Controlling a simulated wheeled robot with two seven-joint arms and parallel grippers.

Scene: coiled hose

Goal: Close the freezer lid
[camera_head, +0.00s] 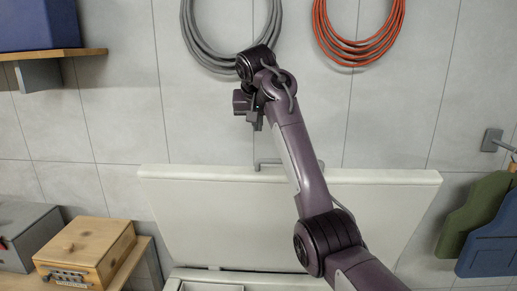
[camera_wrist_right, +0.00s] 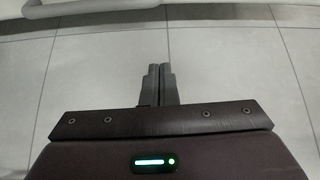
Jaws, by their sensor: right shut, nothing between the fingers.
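The white freezer lid (camera_head: 220,215) stands raised in front of the wall in the head view, with a grey handle (camera_head: 262,163) at its top edge. A strip of the freezer body (camera_head: 250,277) shows below it at the bottom edge of the picture. My right arm crosses in front of the lid and hides part of it. My left gripper is not in view.
A grey hose (camera_head: 205,50) and an orange hose (camera_head: 352,55) hang coiled on the wall. A wooden box (camera_head: 85,247) and a grey box (camera_head: 25,232) stand at lower left. A blue box (camera_head: 40,22) sits on a shelf. Green and blue items (camera_head: 490,235) hang at right.

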